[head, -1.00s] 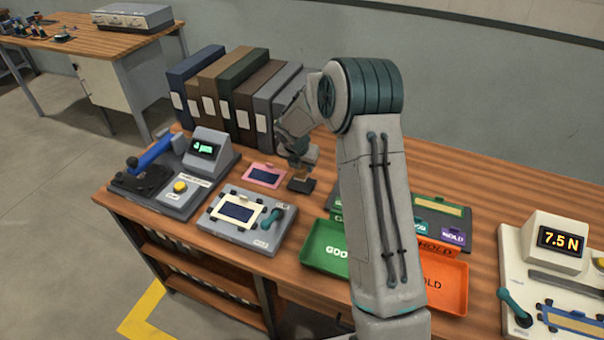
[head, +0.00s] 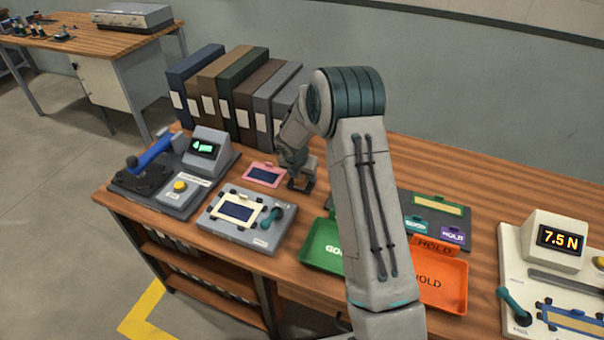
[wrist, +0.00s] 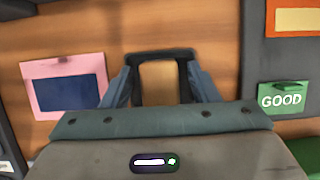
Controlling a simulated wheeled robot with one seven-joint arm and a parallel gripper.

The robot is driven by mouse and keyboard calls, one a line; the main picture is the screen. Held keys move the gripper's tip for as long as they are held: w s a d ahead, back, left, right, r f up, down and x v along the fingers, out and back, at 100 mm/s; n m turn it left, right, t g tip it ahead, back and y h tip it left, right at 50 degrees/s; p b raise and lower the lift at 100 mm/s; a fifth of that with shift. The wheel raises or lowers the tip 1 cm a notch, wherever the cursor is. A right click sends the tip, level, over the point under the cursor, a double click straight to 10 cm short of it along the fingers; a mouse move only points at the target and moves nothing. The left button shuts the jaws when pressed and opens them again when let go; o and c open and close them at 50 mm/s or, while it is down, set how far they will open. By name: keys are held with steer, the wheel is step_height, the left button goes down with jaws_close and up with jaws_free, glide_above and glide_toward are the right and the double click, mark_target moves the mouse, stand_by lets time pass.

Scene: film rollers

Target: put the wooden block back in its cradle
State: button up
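The wooden block (wrist: 160,85) shows as a tan, upright-grained patch between my gripper's fingers in the wrist view. The black cradle (wrist: 160,55) frames it at the far side and along both sides. My gripper (wrist: 161,85) is low over the cradle, with one blue-grey finger on each side of the block. Dark strips lie between block and fingers, so I cannot tell whether the fingers touch it. In the head view my gripper (head: 301,176) is down at the small dark cradle, right of the pink-framed card. The block's lower part is hidden.
The pink card (head: 264,174) lies close to the left. A grey fixture (head: 270,240) stands in front, and binders (head: 240,95) stand behind. The green tray (head: 322,245) and orange tray (head: 440,280) are to the right. The table behind my arm is clear.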

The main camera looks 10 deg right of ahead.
steer(key=shift+s+a+r, duration=0.1)
steer(key=shift+r, duration=0.55)
steer(key=s+r+m, duration=0.4)
steer(key=s+r, duration=0.2)
steer(key=r, duration=0.3)
steer(key=s+r+m, duration=0.4)
steer(key=s+r, duration=0.2)
steer(key=r, duration=0.2)
steer(key=s+r+m+y, duration=0.1)
steer(key=s+r+m, duration=0.1)
steer(key=s+m, duration=0.8)
steer(key=s+r+m+y, duration=0.1)
steer(key=s+r+m, duration=0.2)
steer(key=s+m, duration=0.8)
steer(key=s, duration=0.4)
steer(key=shift+r+g, duration=0.3)
